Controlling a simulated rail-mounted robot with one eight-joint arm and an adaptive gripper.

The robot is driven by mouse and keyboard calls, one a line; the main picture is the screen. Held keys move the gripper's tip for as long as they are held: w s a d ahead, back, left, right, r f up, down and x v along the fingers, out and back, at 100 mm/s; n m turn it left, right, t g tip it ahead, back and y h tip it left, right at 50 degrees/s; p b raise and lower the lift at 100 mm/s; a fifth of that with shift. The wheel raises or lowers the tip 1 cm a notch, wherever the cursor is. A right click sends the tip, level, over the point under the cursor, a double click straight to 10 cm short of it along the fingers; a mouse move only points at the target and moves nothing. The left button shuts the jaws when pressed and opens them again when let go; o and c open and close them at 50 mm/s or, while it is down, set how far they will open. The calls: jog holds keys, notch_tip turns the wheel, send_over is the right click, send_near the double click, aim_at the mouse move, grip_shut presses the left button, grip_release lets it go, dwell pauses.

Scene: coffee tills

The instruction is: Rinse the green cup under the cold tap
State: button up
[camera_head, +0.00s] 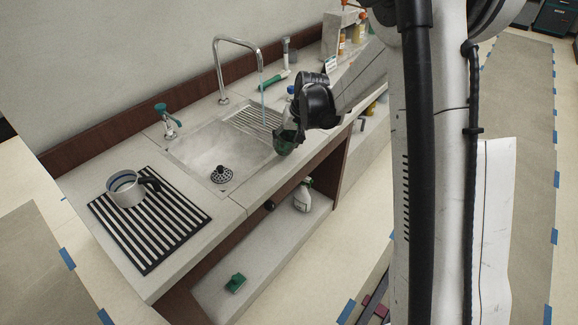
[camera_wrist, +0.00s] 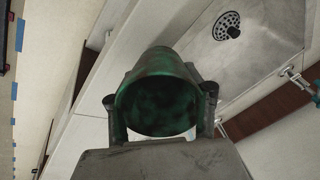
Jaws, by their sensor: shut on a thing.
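The green cup (camera_head: 285,144) is in my gripper (camera_head: 293,128), over the right front part of the sink (camera_head: 205,145) near its front edge. In the wrist view my gripper (camera_wrist: 160,97) has one finger on each side of the green cup (camera_wrist: 150,65). The cup's dark, mottled inside faces that camera. The curved tap (camera_head: 219,65) stands behind the sink. A thin pale-blue stream (camera_head: 263,93) hangs below its spout, to the left of the cup and apart from it. A teal-topped handle (camera_head: 167,121) stands at the sink's left back corner.
A grey mug (camera_head: 126,189) stands on a striped mat (camera_head: 154,243) left of the sink. A green-handled tool (camera_head: 274,81) lies behind the ribbed drainer. Bottles (camera_head: 342,42) stand at the far right. A white bottle (camera_head: 302,196) stands on the lower shelf. The basin around the drain (camera_head: 222,174) is clear.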

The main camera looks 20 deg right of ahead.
jog(key=w+d+r+t, duration=0.2)
jog(key=w+d+r, duration=0.15)
jog(key=w, duration=0.55)
jog(key=shift+m+y, duration=0.3)
jog(key=shift+m, duration=0.1)
jog(key=shift+w+a+f+b, duration=0.1)
jog(key=shift+w+a+f, duration=0.45)
jog(key=shift+w+a, duration=1)
jog(key=shift+w+a+f+b, duration=0.1)
jog(key=shift+w+a+f, duration=0.5)
jog(key=shift+w, duration=1.65)
jog(key=shift+w+a+f+b, duration=0.1)
jog(key=shift+w+a+f, duration=0.35)
jog(key=shift+w+a, duration=1.15)
jog(key=shift+w+d, duration=0.3)
jog(key=shift+d, duration=0.05)
jog(key=shift+d, duration=0.15)
jog(key=shift+s+d, duration=0.1)
jog(key=shift+d, duration=0.3)
jog(key=shift+a+b, duration=0.25)
jog(key=shift+b, duration=0.15)
jog(key=shift+a, duration=0.3)
